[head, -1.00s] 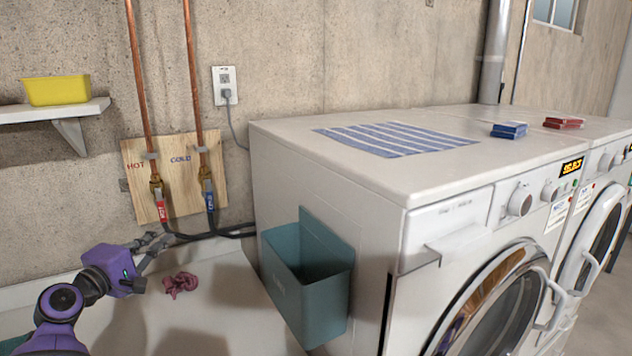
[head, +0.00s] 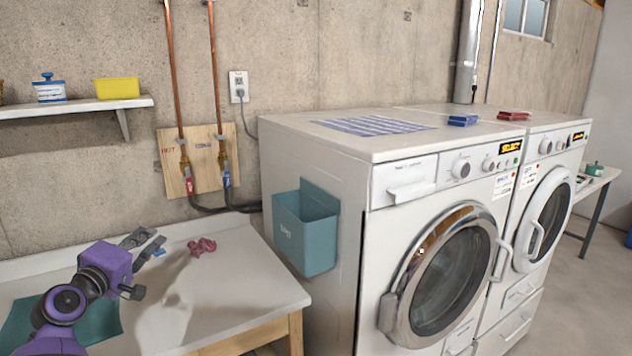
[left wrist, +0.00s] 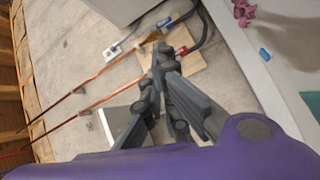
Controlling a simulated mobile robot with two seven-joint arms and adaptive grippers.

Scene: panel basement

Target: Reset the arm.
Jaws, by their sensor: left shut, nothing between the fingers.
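My left arm, purple with dark joints, comes in at the lower left of the head view. My right gripper is not in view.
A small blue item (head: 159,252) and a teal mat (head: 20,325) lie on the counter. A teal bin (head: 308,230) hangs on the washer's (head: 310,165) side. A shelf (head: 70,108) holds a yellow container (head: 117,88). Copper pipes (head: 173,90) run down the wall.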

